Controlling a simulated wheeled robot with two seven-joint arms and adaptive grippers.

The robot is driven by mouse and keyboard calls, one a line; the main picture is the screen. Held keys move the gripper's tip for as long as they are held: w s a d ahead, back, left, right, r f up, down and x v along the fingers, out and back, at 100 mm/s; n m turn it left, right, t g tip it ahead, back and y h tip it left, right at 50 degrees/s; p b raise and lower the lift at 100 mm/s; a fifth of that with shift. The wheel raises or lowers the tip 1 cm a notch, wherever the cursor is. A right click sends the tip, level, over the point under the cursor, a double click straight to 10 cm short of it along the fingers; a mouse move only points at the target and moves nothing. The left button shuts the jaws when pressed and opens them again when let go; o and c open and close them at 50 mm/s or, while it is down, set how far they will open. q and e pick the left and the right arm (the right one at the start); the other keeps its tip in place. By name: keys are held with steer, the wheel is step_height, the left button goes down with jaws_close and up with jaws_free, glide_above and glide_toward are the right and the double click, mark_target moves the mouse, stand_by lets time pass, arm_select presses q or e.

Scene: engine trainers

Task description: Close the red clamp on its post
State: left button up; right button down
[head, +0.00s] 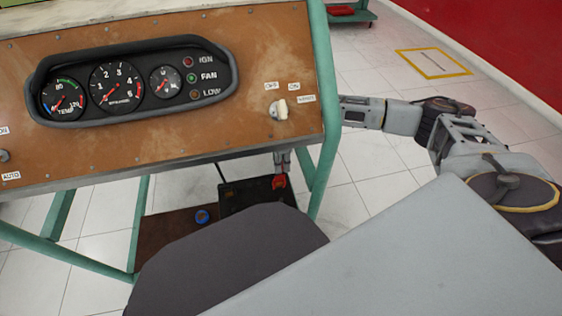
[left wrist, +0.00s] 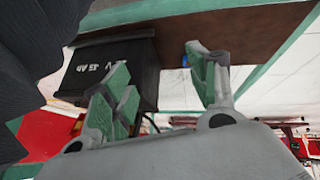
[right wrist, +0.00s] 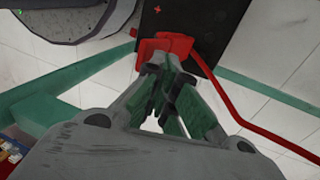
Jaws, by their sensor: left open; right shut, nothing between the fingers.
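The red clamp (right wrist: 163,45) sits on top of the black battery (right wrist: 197,14) by a red plus mark, with a red cable (right wrist: 235,95) leading from it. In the head view the red clamp (head: 279,182) is at the battery's (head: 250,198) far right corner. My right gripper (right wrist: 170,75) is shut and empty, its fingertips right at the clamp, seemingly touching it. It also shows in the head view (head: 281,163), just above the clamp. The post is hidden, and I cannot tell how tight the clamp is. My left gripper (left wrist: 158,72) is open and empty, with the battery (left wrist: 112,68) beyond it.
The brown instrument panel (head: 255,70) overhangs the battery. A green frame leg (head: 325,150) stands right of it, close to my right arm. A blue round part (head: 202,216) is on the brown shelf (head: 165,235) left of the battery. Open tiled floor lies to the right.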

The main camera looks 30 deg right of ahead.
steer(key=shift+s, duration=0.1)
stand_by(0.3)
steer(key=shift+s+a+f+p, duration=0.1)
steer(key=shift+s+a+p, duration=0.1)
steer(key=shift+s+p, duration=0.4)
arm_select(q)
steer(key=r, duration=0.3)
steer(key=shift+a+r+g+y, duration=0.1)
steer(key=shift+a+g+y, duration=0.2)
steer(key=shift+g, duration=0.1)
arm_select(e)
steer(key=s, duration=0.1)
steer(key=s+f, duration=0.1)
steer(key=s+a, duration=0.1)
steer(key=s, duration=0.1)
steer(key=shift+f, duration=0.25)
arm_select(q)
steer(key=shift+s, duration=0.15)
arm_select(e)
steer(key=shift+r, duration=0.1)
steer(key=v, duration=1.1)
steer(key=shift+r, duration=0.4)
